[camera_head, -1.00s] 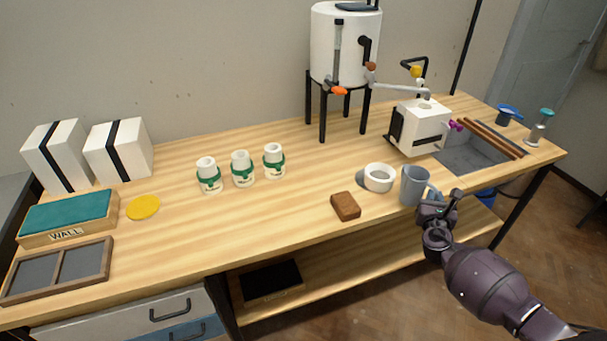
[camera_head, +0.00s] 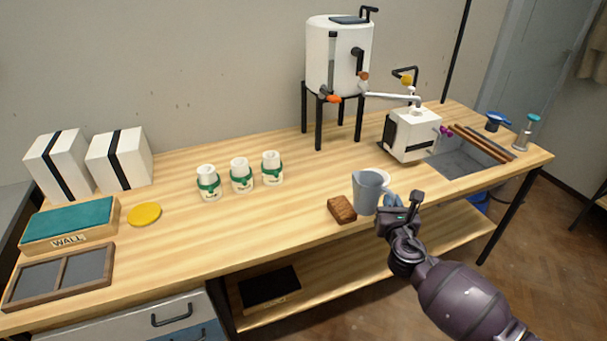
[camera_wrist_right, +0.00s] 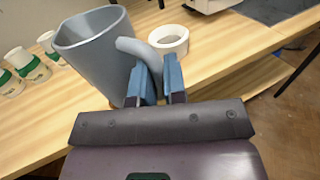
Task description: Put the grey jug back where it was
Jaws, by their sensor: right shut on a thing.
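The grey jug (camera_head: 367,191) is upright, or nearly so, over the front part of the wooden table, just right of the brown block (camera_head: 342,209). My right gripper (camera_head: 389,203) is at the jug's right side and shut on its handle. In the right wrist view the blue fingers (camera_wrist_right: 158,82) close around the handle of the jug (camera_wrist_right: 92,50), whose open top shows. I cannot tell whether the jug's base touches the table. My left gripper is not in view.
A white ring (camera_wrist_right: 169,39) stands behind the jug, partly hidden in the head view. Several white bottles with green bands (camera_head: 241,176) stand to the left. A white machine (camera_head: 412,134) and a tank on legs (camera_head: 338,60) are behind. The front middle of the table (camera_head: 250,228) is clear.

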